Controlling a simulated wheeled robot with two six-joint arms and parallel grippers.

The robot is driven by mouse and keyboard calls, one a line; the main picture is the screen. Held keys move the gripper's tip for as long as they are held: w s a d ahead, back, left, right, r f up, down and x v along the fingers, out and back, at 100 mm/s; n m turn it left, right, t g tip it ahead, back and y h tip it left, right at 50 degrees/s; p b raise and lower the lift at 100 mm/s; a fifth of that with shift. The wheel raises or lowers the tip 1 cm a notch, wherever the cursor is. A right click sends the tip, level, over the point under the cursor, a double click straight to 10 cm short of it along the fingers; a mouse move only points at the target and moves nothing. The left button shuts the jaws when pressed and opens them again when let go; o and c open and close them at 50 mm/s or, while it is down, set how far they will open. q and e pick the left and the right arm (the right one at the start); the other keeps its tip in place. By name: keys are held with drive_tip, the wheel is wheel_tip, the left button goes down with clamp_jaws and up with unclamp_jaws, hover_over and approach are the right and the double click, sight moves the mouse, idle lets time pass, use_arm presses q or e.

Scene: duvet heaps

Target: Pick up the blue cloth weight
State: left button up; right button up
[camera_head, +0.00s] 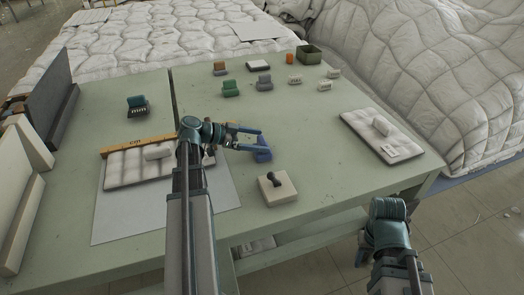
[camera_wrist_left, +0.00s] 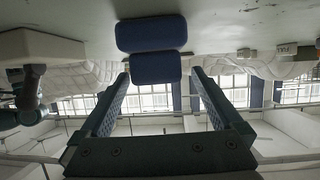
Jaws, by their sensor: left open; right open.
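The blue cloth weight (camera_head: 263,154) sits on the green table, right of the pale quilted pad. My left gripper (camera_head: 262,141) reaches in from the left, open, with its fingertips at the weight. In the left wrist view, which appears upside down, the weight (camera_wrist_left: 152,34) shows as two dark blue rounded blocks just beyond the fingertips of my left gripper (camera_wrist_left: 160,75). The nearer block lines up with the gap between the fingers. I cannot tell whether they touch it. My right arm shows at lower right, but its fingers are not visible.
A white block with a dark knob (camera_head: 277,188) stands close in front. A quilted pad (camera_head: 125,170) with a yellow ruler (camera_head: 137,145) lies left. Green (camera_head: 231,88) and grey (camera_head: 264,82) weights stand behind. Another pad (camera_head: 365,130) lies right. The table around the blue weight is mostly clear.

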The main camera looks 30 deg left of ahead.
use_arm(q)
drive_tip(key=b+x, duration=0.1)
drive_tip(key=x, duration=0.4)
drive_tip(key=shift+s+d+f+b, duration=0.1)
drive_tip(key=shift+s+d+b, duration=0.05)
drive_tip(key=shift+b, duration=0.25)
clamp_jaws()
